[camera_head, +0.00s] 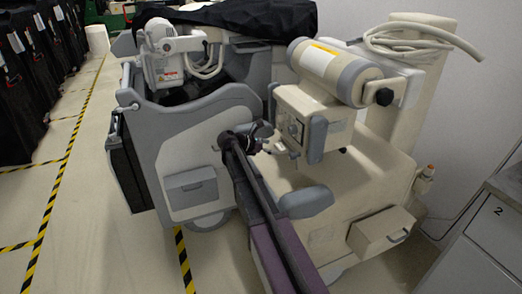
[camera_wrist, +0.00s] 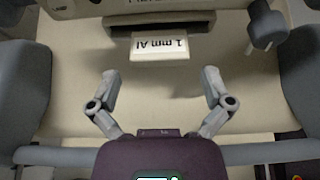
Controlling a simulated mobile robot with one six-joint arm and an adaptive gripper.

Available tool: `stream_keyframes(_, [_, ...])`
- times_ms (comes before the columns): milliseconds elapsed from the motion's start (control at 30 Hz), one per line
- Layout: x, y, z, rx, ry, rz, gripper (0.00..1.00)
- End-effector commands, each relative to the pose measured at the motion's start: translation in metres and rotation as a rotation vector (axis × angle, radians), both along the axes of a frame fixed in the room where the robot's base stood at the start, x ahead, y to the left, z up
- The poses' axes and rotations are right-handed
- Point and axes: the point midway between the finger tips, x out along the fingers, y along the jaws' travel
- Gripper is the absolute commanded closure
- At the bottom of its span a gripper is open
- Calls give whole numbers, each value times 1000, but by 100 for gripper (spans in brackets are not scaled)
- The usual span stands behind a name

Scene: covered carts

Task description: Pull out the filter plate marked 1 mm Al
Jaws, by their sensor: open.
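The filter plate marked 1 mm Al (camera_wrist: 143,54) shows in the wrist view as a pale tab at top centre. Its lettering reads upside down, and it sticks out of a dark slot in the beige housing (camera_head: 325,143) of the X-ray head. My gripper (camera_wrist: 161,78) is open and empty. Its two fingers stand to the left and right, wider apart than the tab and a short way short of it. In the head view my gripper (camera_head: 276,146) is at the left side of the housing. The plate is too small to make out there.
A beige tube (camera_head: 340,70) sits above the housing. A grey knob (camera_wrist: 266,28) stands right of the slot. The cart's grey and white body (camera_head: 190,145) is to the left. A cabinet marked 2 (camera_head: 480,245) stands at the lower right.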

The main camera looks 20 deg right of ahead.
Motion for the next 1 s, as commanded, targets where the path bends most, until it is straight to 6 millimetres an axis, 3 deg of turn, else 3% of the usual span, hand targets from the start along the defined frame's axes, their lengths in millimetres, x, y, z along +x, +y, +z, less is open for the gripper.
stream_keyframes(200, [1, -12, -6, 0, 1, 1, 0])
stream_keyframes(567, [1, -14, -6, 0, 0, 2, 0])
stream_keyframes(800, [1, -14, -6, 0, 0, 2, 68])
stream_keyframes(833, [1, -14, -6, 0, 0, 2, 69])
stream_keyframes(867, [1, -14, -6, 0, 0, 2, 20])
stream_keyframes(1000, [1, -14, -6, 0, 0, 2, 62])
